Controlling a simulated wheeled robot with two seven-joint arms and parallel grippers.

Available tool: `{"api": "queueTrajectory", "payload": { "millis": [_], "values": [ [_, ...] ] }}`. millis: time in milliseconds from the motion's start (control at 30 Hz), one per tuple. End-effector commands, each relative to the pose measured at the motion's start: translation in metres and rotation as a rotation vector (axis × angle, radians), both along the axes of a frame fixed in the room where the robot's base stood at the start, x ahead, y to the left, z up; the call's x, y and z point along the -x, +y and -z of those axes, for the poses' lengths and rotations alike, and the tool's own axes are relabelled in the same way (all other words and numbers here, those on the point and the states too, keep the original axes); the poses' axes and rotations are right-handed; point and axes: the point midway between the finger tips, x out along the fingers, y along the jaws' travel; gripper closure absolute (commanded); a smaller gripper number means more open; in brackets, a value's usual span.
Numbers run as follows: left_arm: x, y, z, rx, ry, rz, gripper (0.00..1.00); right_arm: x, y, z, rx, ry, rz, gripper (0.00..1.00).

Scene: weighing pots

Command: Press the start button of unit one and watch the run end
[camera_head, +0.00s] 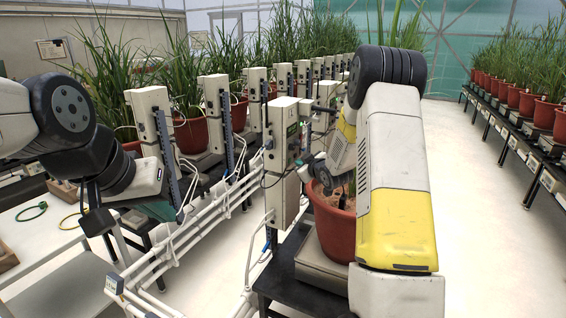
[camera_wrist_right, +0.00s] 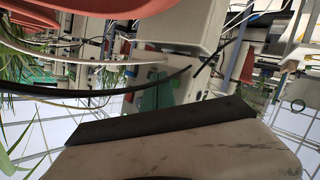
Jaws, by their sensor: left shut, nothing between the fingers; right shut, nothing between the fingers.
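The nearest unit is a pale upright control box (camera_head: 283,132) with a small green display, beside a red pot (camera_head: 333,226) on a grey scale (camera_head: 312,262). I cannot tell which unit is unit one, and I cannot make out a start button. My right gripper (camera_head: 308,158) is shut and empty, close to the right side of this box; whether it touches is unclear. In the right wrist view the pale box (camera_wrist_right: 165,28) and a red pot rim (camera_wrist_right: 75,22) show. My left gripper (camera_head: 178,212) is shut and empty, above the white pipes at left.
White pipes (camera_head: 195,221) run between the two bench rows. More boxes and potted grasses (camera_head: 195,132) line the left row. A white table (camera_head: 35,240) with a green cable loop (camera_head: 32,212) stands at far left. The aisle floor (camera_head: 480,210) at right is clear.

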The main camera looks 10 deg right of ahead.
Motion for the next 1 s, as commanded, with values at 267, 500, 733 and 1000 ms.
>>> {"api": "queueTrajectory", "payload": {
  "millis": [267,500,733,1000],
  "values": [
    [0.0000,0.0000,0.0000,0.000,0.000,0.000,1.00,-0.0041,0.0070,0.0000,-0.001,0.001,-0.001,1.00],
    [0.0000,0.0000,0.0000,0.000,0.000,0.000,1.00,-0.0046,0.0073,-0.0001,0.000,0.000,0.000,1.00],
    [0.0000,0.0000,0.0000,0.000,0.000,0.000,1.00,-0.0051,0.0080,-0.0002,0.000,0.000,0.000,1.00],
    [0.0000,0.0000,0.0000,0.000,0.000,0.000,1.00,-0.0068,0.0106,-0.0001,0.000,0.001,-0.001,1.00]
  ]
}}
